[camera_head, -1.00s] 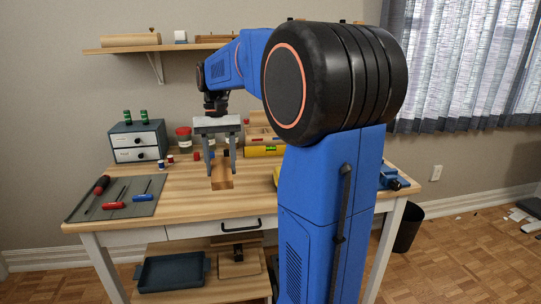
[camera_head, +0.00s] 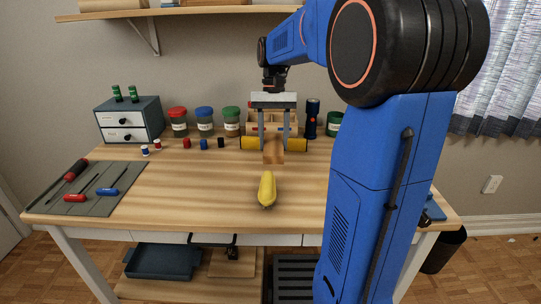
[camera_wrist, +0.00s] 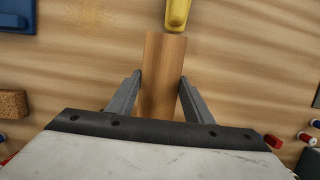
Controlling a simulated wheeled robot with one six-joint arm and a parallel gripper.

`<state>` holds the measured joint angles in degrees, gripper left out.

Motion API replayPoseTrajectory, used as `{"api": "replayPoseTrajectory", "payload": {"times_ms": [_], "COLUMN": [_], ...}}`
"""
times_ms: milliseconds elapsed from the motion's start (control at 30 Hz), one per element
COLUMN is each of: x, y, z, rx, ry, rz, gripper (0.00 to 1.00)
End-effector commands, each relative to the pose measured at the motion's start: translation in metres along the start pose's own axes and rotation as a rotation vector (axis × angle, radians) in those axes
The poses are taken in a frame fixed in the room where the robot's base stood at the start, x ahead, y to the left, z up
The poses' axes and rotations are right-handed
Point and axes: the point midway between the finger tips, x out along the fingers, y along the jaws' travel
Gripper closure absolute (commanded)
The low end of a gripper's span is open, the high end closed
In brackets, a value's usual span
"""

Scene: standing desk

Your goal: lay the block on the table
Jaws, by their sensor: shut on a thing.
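The wooden block (camera_head: 273,152) is a plain brown, elongated piece between the fingers of my gripper (camera_head: 273,145). My gripper is shut on it, above the back middle of the wooden table (camera_head: 190,205). In the wrist view the block (camera_wrist: 163,75) sticks out beyond both fingertips (camera_wrist: 161,85), with wood grain of the tabletop behind it. I cannot tell exactly how high it is held, or whether its lower end touches the table.
A yellow object (camera_head: 267,188) lies on the table in front of the block. Behind stand a wooden box (camera_head: 259,117), yellow cylinders (camera_head: 297,144), jars (camera_head: 204,121) and a dark flashlight (camera_head: 311,119). A grey mat (camera_head: 105,201) with tools is at left. The table's left-centre is clear.

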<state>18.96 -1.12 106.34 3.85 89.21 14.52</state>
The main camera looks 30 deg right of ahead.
Motion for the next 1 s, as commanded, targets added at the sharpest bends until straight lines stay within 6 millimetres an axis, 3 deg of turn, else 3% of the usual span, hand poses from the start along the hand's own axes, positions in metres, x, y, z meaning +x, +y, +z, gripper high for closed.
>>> {"api": "replayPoseTrajectory", "payload": {"times_ms": [533,900,933,1000], "x": [0.050,0.054,0.053,0.053], "y": [0.000,0.000,0.000,0.000], "z": [-0.013,-0.015,-0.014,-0.014], "rx": [0.000,0.000,0.000,0.000], "ry": [-0.002,0.000,0.000,0.000], "rz": [0.001,0.000,0.000,0.000], "gripper": [0.79,0.79,0.46,0.35]}}
